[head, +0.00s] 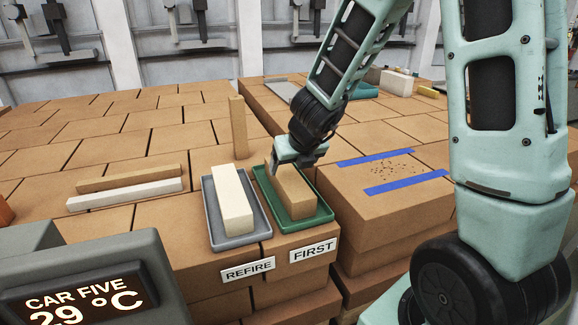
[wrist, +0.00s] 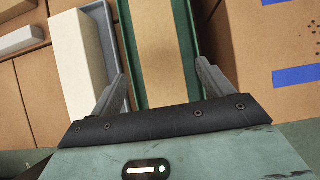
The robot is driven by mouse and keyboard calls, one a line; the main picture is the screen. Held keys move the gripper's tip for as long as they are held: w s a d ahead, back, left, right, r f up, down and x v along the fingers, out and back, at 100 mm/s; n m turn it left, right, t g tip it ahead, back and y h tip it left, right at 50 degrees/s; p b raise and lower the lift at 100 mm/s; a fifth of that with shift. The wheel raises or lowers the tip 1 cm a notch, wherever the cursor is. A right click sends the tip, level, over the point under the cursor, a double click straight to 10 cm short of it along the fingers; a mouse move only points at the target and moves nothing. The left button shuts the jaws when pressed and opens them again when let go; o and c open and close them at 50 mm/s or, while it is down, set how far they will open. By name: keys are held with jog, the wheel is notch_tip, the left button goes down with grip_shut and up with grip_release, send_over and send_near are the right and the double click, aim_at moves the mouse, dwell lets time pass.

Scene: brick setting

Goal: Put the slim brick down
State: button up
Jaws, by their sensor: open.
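A slim tan brick (head: 238,127) stands upright on the brick surface, left of my arm in the head view. Another slim tan brick (head: 130,178) lies flat at the left behind a slim white bar (head: 125,193). A thicker tan brick (head: 296,198) lies in the green tray (head: 328,212) marked FIRST; it also shows in the wrist view (wrist: 158,45). My gripper (wrist: 163,82) is open at the tan brick in the green tray, one finger on each side. In the head view my gripper (head: 296,158) hides that brick's far end.
A cream brick (head: 233,200) lies in the grey tray (head: 213,215) marked REFIRE, left of the green tray. Two blue strips (head: 405,183) flank dark specks on the right-hand stack. A gap separates the stacks. A display (head: 85,290) stands at front left.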

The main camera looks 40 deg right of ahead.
jog(key=p+v, duration=0.1)
jog(key=v, duration=0.2)
jog(key=shift+r, duration=0.1)
jog(key=s+a+r+n+g+y, duration=0.1)
jog(key=s+a+n+y, duration=0.25)
jog(key=a+n, duration=0.7)
jog(key=s+a+r+n+g+y, duration=0.15)
jog(key=s+a+n, duration=0.25)
jog(key=a+n, duration=0.7)
jog(key=s+a+n+g+h, duration=0.1)
jog(key=s+n+g, duration=0.1)
jog(key=s+n, duration=0.6)
jog(key=s+a+f+n+g+h, duration=0.1)
jog(key=s+a+n+g, duration=0.1)
jog(key=s+n, duration=0.7)
jog(key=n, duration=0.8)
jog(key=shift+h, duration=0.3)
jog(key=shift+f+n, duration=0.1)
jog(key=shift+n, duration=0.15)
